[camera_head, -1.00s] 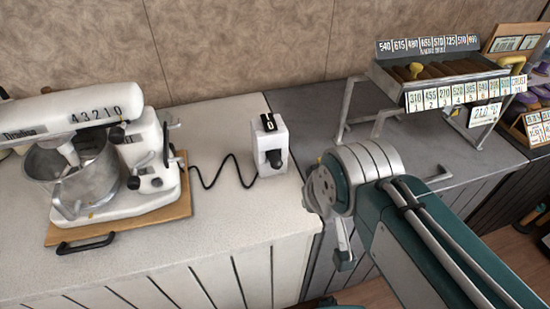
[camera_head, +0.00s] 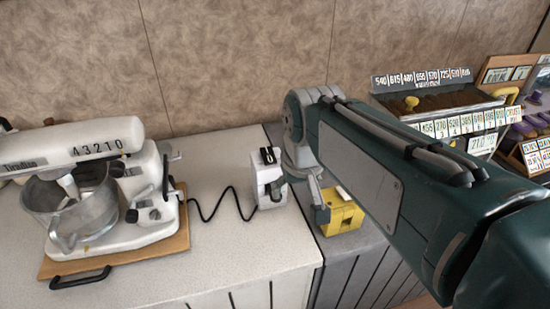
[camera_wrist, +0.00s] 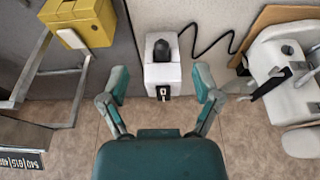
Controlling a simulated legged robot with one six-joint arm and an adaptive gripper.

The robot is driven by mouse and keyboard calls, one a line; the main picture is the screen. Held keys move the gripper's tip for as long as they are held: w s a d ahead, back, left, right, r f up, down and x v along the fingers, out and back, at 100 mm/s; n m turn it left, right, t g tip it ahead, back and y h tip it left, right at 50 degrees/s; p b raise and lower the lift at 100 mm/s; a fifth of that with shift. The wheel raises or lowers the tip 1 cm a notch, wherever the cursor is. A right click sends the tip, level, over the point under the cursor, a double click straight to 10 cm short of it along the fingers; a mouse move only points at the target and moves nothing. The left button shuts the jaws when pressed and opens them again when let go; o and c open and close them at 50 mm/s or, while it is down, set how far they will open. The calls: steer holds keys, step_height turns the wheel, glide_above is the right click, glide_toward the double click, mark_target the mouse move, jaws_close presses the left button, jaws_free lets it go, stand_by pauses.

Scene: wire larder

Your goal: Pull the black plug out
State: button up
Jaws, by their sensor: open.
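The black plug (camera_head: 278,187) is seated in the front of a small white socket box (camera_head: 262,176) on the white counter, with a wavy black cord (camera_head: 222,205) running from the box area to the mixer. In the wrist view the plug (camera_wrist: 161,50) sits on the white box (camera_wrist: 162,76), between the spread fingers of my gripper (camera_wrist: 161,82). My gripper is open and empty, and neither finger visibly touches the plug. In the head view my arm covers part of the gripper, close to the right side of the box.
A white mixer (camera_head: 110,185) with a metal bowl stands on a wooden board at the left. A yellow box (camera_head: 341,213) stands on the grey counter right of the socket box. A wire rack with price tags (camera_head: 465,122) is at the back right.

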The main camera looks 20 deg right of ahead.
steer(key=w+f+g, duration=0.3)
steer(key=w, duration=1)
steer(key=shift+s+f, duration=0.15)
steer(key=shift+f, duration=2.4)
steer(key=shift+s+f, duration=0.1)
steer(key=shift+f, duration=2.4)
jaws_close()
